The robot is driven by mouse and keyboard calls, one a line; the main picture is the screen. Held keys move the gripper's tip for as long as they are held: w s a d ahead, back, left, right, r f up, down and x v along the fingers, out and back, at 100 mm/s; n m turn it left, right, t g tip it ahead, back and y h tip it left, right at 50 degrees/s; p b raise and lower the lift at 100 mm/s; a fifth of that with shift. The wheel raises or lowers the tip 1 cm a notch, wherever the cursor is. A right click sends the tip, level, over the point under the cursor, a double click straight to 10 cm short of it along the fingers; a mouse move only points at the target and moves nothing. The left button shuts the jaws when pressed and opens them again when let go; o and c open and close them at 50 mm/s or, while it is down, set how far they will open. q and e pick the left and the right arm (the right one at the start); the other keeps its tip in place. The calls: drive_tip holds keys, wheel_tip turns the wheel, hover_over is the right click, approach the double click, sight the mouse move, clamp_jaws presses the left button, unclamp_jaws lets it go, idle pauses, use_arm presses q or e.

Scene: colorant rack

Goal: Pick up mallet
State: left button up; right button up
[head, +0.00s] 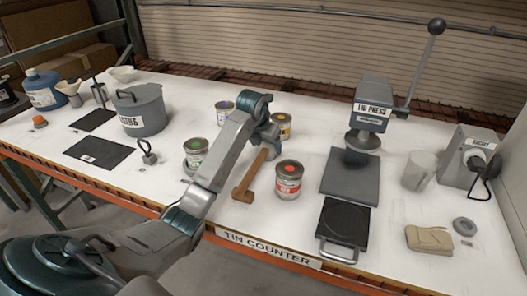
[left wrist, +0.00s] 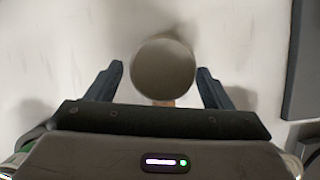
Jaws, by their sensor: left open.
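The wooden mallet (head: 248,178) lies on the white counter, between the green-labelled tin and the red-labelled tin. Its handle slants up toward my left gripper (head: 268,132), which is above the counter near the handle's far end. In the left wrist view my left gripper (left wrist: 160,72) is open. A round grey-brown face (left wrist: 163,70) shows between its fingers, with a bit of tan wood below it. I cannot tell which part of the mallet this is, or whether the fingers touch it. My right gripper is not in view.
The green tin (head: 196,152) stands left of the mallet and the red tin (head: 289,180) close to its right. A yellow tin (head: 282,124) and a blue tin (head: 224,113) stand behind. The lid press (head: 372,105) is at the right. The counter's orange front edge is near.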

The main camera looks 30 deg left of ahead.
use_arm(q)
drive_tip(key=shift+x, duration=1)
drive_tip(key=shift+f, duration=0.25)
drive_tip(key=shift+w+f, duration=0.1)
drive_tip(key=shift+w, duration=0.05)
drive_tip(key=c, duration=1.2)
drive_tip(key=shift+o, duration=0.2)
drive_tip(key=shift+r, duration=0.25)
